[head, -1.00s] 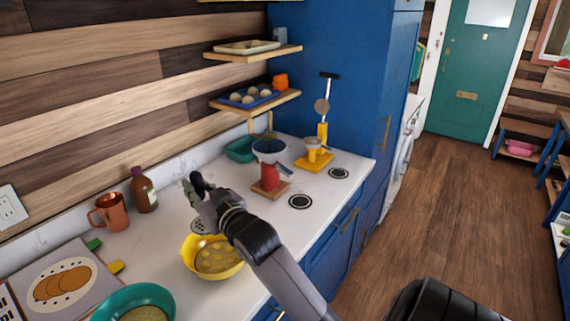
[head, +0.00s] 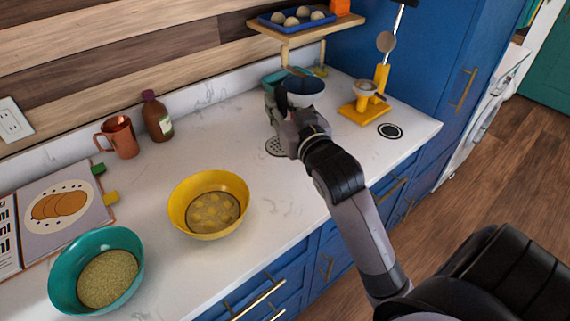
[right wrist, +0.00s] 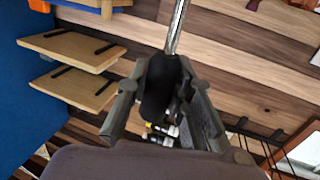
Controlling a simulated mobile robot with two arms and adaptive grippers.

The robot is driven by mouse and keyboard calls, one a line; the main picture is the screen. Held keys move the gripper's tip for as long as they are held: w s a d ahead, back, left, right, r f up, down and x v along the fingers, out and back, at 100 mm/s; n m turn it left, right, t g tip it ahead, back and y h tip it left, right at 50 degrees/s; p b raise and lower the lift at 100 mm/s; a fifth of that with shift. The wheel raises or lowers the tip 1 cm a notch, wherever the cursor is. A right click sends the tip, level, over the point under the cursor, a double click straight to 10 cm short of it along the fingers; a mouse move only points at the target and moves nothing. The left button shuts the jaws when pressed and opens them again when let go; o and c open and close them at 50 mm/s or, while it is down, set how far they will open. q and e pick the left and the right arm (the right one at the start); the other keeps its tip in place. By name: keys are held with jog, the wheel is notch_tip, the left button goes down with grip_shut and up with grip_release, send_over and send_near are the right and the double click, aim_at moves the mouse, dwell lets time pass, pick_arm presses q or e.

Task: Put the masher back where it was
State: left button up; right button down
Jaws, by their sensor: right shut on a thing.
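My right gripper (head: 284,108) is above the white counter in the head view. In the right wrist view it (right wrist: 168,100) is shut on a black handle with a shiny metal shaft. I take this to be the masher (right wrist: 158,84). Its shaft runs out toward the top of the picture, where its far end is cut off. In the head view a dark piece shows at the fingers, but I cannot make out the masher's shape there. My left gripper is not in view.
A yellow bowl (head: 207,178), a teal bowl (head: 62,268), a copper mug (head: 122,140) and a brown bottle (head: 156,122) stand on the counter (head: 270,225). A dark-rimmed bowl (head: 308,92) is partly hidden behind my gripper.

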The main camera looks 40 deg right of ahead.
aim_at(273, 147)
notch_tip(273, 147, down, 10)
jog(key=shift+d+f, duration=0.1)
jog(key=shift+f, duration=0.6)
notch_tip(273, 147, down, 4)
jog(key=shift+r, duration=0.2)
jog(key=shift+f, duration=0.2)
jog(key=c, duration=1.4)
grip_release()
